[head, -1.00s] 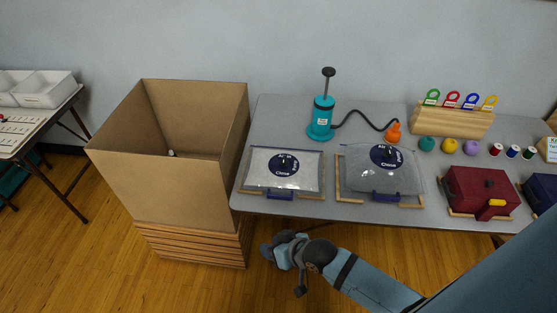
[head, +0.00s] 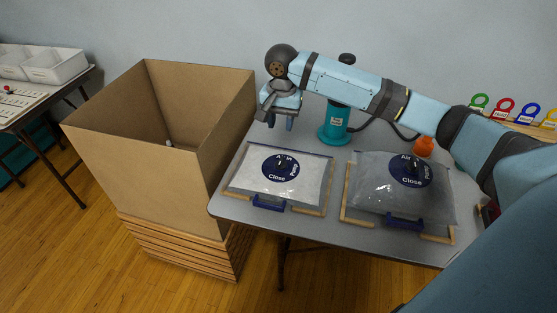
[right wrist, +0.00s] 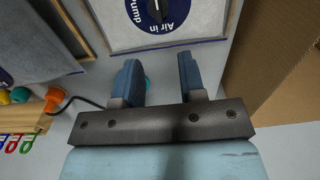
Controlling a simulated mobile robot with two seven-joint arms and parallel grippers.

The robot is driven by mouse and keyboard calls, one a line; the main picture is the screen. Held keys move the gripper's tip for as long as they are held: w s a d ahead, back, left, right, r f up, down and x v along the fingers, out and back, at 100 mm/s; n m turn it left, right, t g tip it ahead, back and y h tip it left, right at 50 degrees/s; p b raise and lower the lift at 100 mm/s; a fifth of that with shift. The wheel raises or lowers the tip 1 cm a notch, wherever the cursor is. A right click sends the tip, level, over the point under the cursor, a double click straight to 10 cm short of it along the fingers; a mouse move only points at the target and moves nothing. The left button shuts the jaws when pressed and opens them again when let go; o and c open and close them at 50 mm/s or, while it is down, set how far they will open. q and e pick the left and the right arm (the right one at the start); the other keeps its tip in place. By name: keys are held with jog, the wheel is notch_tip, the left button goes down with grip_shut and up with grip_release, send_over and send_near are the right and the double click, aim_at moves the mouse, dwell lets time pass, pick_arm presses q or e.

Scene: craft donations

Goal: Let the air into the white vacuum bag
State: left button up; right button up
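The white vacuum bag (head: 240,182) lies flat in a wooden frame on the grey table, with a blue clip at its front edge. Its round dark blue dial (head: 281,168) reads Air in, Pump and Close around a black knob. I cannot tell which mark the knob points to. My right gripper (head: 279,121) is beyond the bag's back edge, above the table and apart from the bag. In the right wrist view the right gripper (right wrist: 160,80) is open and empty, and part of the dial (right wrist: 157,10) shows ahead of its fingers. My left gripper is out of view.
A tall open cardboard box (head: 140,165) stands left of the table. A grey bag (head: 375,200) with a similar dial lies to the right. A teal hand pump (head: 334,128) and its orange hose end (head: 423,146) are behind, partly covered by my right arm.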

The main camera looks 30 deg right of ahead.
aim_at(281, 160)
notch_tip(281, 160, down, 13)
jog(key=shift+d+f+b, duration=0.15)
jog(key=shift+b, duration=1.05)
grip_shut()
